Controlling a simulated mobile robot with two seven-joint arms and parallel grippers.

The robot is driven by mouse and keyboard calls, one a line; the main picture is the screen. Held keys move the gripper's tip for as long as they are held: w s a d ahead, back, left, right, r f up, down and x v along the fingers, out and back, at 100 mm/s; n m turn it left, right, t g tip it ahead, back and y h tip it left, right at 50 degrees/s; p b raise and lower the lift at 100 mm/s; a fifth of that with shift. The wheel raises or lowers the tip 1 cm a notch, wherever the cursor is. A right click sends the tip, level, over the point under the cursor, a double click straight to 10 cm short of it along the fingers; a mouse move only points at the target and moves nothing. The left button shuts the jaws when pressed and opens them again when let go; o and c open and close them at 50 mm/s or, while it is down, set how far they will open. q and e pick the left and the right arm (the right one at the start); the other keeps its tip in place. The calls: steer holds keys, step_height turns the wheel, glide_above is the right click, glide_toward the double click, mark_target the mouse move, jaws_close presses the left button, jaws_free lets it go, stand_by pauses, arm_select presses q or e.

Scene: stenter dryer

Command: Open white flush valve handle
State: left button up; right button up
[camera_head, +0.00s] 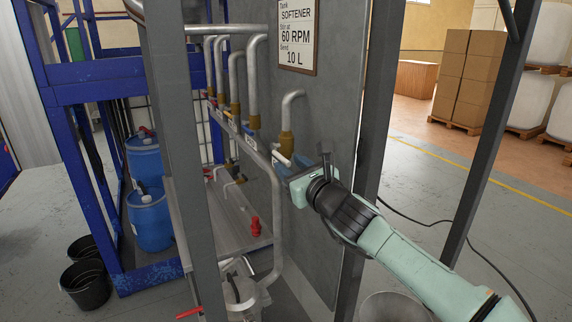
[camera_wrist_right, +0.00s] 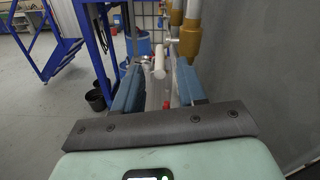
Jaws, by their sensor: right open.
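The white flush valve handle (camera_head: 281,158) sticks out below a brass valve body (camera_head: 287,144) on the pipe beside the grey panel. In the right wrist view the handle (camera_wrist_right: 159,62) points towards me and appears between the two blue fingers. My right gripper (camera_head: 291,166) reaches in from the right and is open, with its fingertips close by the handle. In the right wrist view the gripper (camera_wrist_right: 159,72) shows a finger on each side of the handle, with visible gaps. I cannot tell whether either finger touches it. My left gripper is not in view.
Several curved pipes with brass valves (camera_head: 235,110) stand left of the handle. The grey panel (camera_head: 320,110) is close beside my right gripper. A metal post (camera_head: 375,120) stands by my right arm. A red valve handle (camera_head: 255,226) is lower down. Blue barrels (camera_head: 149,218) stand further left.

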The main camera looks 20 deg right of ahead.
mark_target(280, 154)
steer(key=shift+w+a, duration=0.15)
steer(key=shift+w, duration=0.5)
steer(key=shift+w+a, duration=0.15)
steer(key=shift+w, duration=0.75)
